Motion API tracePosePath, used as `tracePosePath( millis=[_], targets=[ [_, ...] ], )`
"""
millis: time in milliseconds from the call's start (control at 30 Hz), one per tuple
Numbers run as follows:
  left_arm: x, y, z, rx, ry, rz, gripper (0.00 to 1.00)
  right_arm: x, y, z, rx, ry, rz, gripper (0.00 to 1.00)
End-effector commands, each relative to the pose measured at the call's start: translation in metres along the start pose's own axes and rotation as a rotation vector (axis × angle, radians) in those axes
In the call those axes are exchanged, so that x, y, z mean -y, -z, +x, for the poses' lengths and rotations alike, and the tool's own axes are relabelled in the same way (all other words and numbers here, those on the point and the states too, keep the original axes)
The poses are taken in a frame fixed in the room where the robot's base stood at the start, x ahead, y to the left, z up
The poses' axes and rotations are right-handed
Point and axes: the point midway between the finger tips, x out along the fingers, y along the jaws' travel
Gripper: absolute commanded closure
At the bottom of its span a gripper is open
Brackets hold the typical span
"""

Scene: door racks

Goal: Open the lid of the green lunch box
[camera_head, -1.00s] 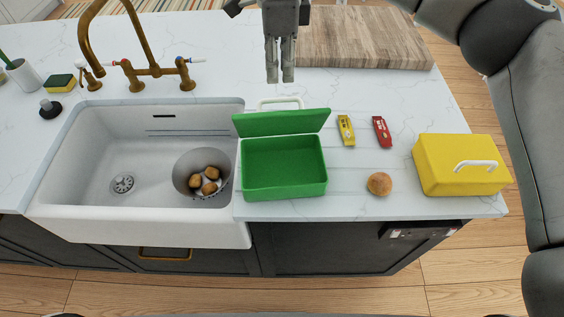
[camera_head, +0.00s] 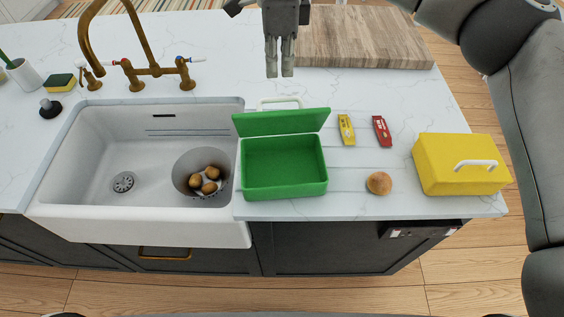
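The green lunch box (camera_head: 285,192) sits on the counter just right of the sink. Its lid (camera_head: 282,122) is open and stands tilted up at the back edge, with a white handle (camera_head: 279,102) showing behind it. The inside of the box is empty. My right gripper (camera_head: 279,74) points down behind the box, apart from the lid and handle. Its two fingers are close together with nothing between them. My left gripper is not in view.
The sink (camera_head: 75,155) with a bowl of round brown items (camera_head: 205,180) is left of the box. Two small packets, yellow (camera_head: 346,130) and red (camera_head: 382,131), a bun (camera_head: 379,183) and a yellow lunch box (camera_head: 455,165) are right. A wooden board (camera_head: 360,40) lies behind.

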Motion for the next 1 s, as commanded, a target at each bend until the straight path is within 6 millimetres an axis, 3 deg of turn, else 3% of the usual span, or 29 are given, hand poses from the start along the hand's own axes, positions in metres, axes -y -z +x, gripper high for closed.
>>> tracePosePath(
  millis=[267,1000],
  targets=[
    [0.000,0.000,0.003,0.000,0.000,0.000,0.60,-0.003,0.000,0.001,0.000,0.000,0.000,1.00],
    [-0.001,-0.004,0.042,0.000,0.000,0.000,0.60,-0.061,0.000,0.002,0.000,0.001,-0.001,1.00]
  ],
)
